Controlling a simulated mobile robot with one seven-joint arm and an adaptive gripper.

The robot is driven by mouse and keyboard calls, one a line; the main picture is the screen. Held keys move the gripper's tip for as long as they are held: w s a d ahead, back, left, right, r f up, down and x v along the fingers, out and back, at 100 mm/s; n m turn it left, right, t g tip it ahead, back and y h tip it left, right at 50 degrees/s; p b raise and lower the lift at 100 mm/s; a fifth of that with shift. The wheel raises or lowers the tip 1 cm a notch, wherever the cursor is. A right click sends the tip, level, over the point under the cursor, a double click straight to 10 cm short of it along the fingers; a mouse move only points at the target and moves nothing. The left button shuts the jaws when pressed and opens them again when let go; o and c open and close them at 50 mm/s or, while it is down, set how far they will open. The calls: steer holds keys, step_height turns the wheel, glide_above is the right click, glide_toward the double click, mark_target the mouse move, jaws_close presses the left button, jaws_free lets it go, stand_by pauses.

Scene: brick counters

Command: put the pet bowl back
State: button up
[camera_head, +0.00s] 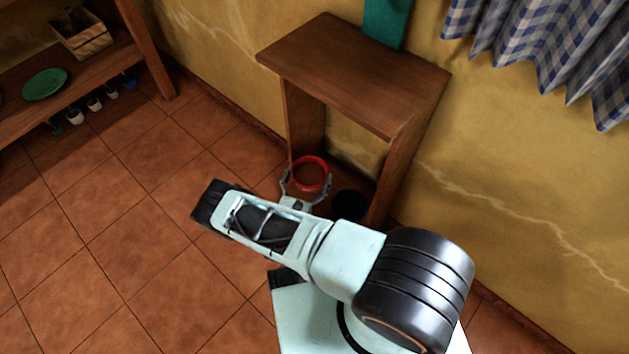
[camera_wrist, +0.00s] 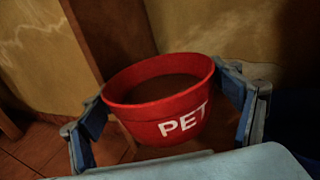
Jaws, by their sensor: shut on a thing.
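The red pet bowl (camera_head: 311,174) has white "PET" lettering, which shows in the wrist view on the bowl (camera_wrist: 165,110). My gripper (camera_head: 306,186) is shut on the bowl, with blue finger pads on either side of it (camera_wrist: 165,118). The bowl looks upright and its inside looks dark. In the head view it is at the front of the small wooden stand (camera_head: 350,72), low down near its open lower space. I cannot tell whether the bowl touches the surface beneath it.
A dark round container (camera_head: 349,205) is right of the bowl, by the stand's right side panel. A teal object (camera_head: 387,22) is on the stand's top. A shelf at left holds a green plate (camera_head: 45,84) and a box (camera_head: 82,36).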

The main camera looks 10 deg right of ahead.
mark_target(317, 167)
steer(key=shift+w+d, duration=0.65)
steer(key=shift+d, duration=0.2)
step_height(317, 167, down, 3)
steer(key=shift+r+b, duration=0.15)
steer(key=shift+b, duration=0.65)
step_height(317, 167, down, 4)
steer(key=shift+f+b, duration=0.2)
steer(key=shift+b, duration=1)
steer(key=shift+w+d+f, duration=0.1)
steer(key=shift+d, duration=0.05)
steer(key=o, duration=1.2)
steer(key=shift+c, duration=0.2)
